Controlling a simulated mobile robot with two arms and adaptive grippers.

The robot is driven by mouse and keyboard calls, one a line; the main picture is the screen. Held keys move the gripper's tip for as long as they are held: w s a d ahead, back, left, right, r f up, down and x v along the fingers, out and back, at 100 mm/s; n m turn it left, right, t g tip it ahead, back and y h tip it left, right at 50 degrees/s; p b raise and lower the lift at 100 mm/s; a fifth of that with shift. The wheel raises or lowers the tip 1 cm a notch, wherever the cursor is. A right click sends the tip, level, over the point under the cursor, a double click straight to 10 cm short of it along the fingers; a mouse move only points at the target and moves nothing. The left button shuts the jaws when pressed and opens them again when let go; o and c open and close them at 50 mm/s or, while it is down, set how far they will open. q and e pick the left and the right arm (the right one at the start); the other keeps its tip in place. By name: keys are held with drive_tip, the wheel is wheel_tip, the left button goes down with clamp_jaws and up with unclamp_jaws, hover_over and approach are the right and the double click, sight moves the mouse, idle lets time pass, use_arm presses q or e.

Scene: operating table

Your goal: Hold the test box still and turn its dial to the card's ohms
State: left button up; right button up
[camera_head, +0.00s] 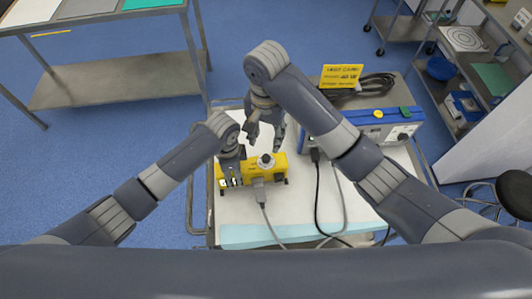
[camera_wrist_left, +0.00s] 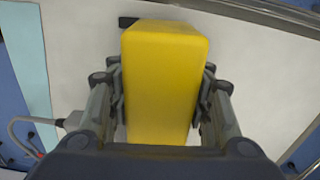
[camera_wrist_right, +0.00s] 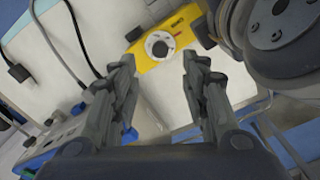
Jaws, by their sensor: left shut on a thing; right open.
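The yellow test box (camera_head: 243,171) lies on the white-topped cart, with its round dial (camera_head: 266,161) facing up. My left gripper (camera_head: 231,179) is shut on the left end of the box; in the left wrist view the yellow box (camera_wrist_left: 165,80) sits between its two fingers. My right gripper (camera_head: 265,142) is open and empty just beyond the dial. In the right wrist view the dial (camera_wrist_right: 159,45) has a dark knob in a pale ring and lies ahead of the open fingers (camera_wrist_right: 158,85), apart from them. The yellow card (camera_head: 341,77) stands on the blue device; its writing is too small to read.
The blue-fronted device (camera_head: 350,127) stands at the cart's right, with a coiled black cable (camera_head: 376,84) on top. Black and grey cables run down the cart top (camera_head: 297,205). A cable plug (camera_head: 259,184) meets the box's near side. A steel table (camera_head: 120,77) stands at the left.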

sight(266, 157)
wheel_tip(266, 157, down, 10)
drive_tip(key=shift+r, duration=0.2)
clamp_jaws()
